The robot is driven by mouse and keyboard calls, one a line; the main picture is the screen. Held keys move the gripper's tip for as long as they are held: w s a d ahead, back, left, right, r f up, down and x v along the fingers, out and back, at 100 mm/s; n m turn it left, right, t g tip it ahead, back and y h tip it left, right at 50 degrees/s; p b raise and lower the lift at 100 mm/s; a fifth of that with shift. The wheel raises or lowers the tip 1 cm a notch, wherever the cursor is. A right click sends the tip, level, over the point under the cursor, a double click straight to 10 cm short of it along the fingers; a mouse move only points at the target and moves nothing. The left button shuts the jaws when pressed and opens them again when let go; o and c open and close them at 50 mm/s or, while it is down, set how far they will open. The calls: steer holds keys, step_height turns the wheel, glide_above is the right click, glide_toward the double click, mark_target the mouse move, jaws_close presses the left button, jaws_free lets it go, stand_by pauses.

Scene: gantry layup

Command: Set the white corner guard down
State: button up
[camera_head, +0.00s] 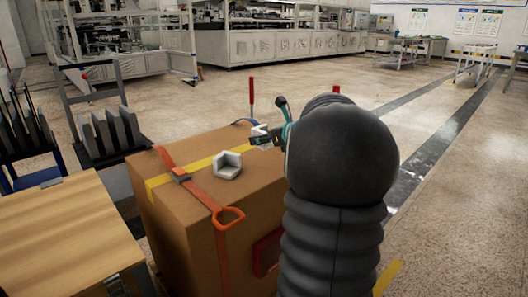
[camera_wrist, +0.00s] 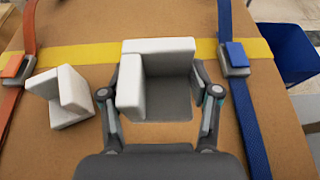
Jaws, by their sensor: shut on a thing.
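My gripper (camera_wrist: 168,92) is shut on a white corner guard (camera_wrist: 158,50), with one finger on each side of it. In the head view the held guard (camera_head: 260,130) shows in part beside my gripper (camera_head: 264,139), over the far part of the box top; my arm hides some of it. I cannot tell whether it touches the box. A second white corner guard (camera_head: 227,165) rests on the cardboard box (camera_head: 180,225). It also shows in the wrist view (camera_wrist: 58,97), left of my gripper and apart from it.
Yellow tape (camera_wrist: 90,52) crosses the box top. An orange strap (camera_wrist: 22,45) runs left and a blue strap (camera_wrist: 240,95) right, each with a buckle. A wooden-topped table (camera_head: 60,235) stands left of the box. A blue bin (camera_wrist: 280,50) stands beyond the box at right.

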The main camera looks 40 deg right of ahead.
mark_target(262, 158)
steer(key=shift+x, duration=0.75)
steer(key=shift+s+d+f+b, duration=0.15)
steer(key=shift+f+b, duration=0.45)
steer(key=shift+f, duration=1.5)
steer(key=shift+f, duration=0.2)
steer(key=o, duration=0.8)
steer(key=shift+o, duration=0.2)
steer(key=shift+s+r, duration=0.15)
steer(key=shift+r, duration=0.2)
steer(key=p+v, duration=0.1)
steer(key=v, duration=1)
steer(key=shift+s, duration=0.3)
